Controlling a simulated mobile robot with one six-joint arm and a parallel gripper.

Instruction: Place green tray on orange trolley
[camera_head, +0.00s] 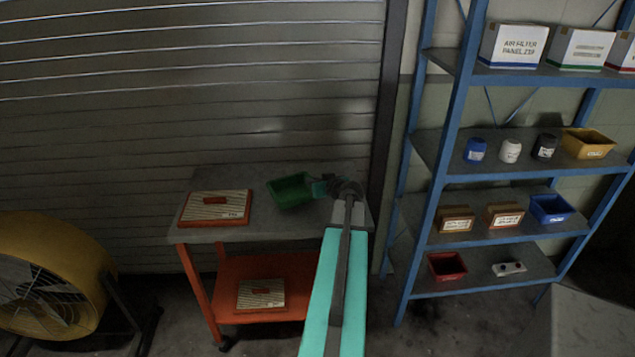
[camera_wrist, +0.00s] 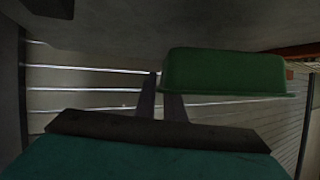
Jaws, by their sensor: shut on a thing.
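The green tray (camera_head: 291,191) is in my gripper (camera_head: 322,187), over the grey top of the orange trolley (camera_head: 247,234). It sits right of a striped box on that top. In the head view the tray looks slightly tilted; I cannot tell whether its base touches the top. The wrist view shows the green tray (camera_wrist: 224,72) at the end of the two fingers of my gripper (camera_wrist: 163,94), which are shut on its edge. My arm hides the right part of the trolley.
Striped boxes lie on the trolley top (camera_head: 216,207) and lower shelf (camera_head: 261,294). A blue shelving rack (camera_head: 437,187) with bins and jars stands at right. A yellow fan (camera_head: 60,275) stands at left. A shutter (camera_head: 180,90) is behind the trolley.

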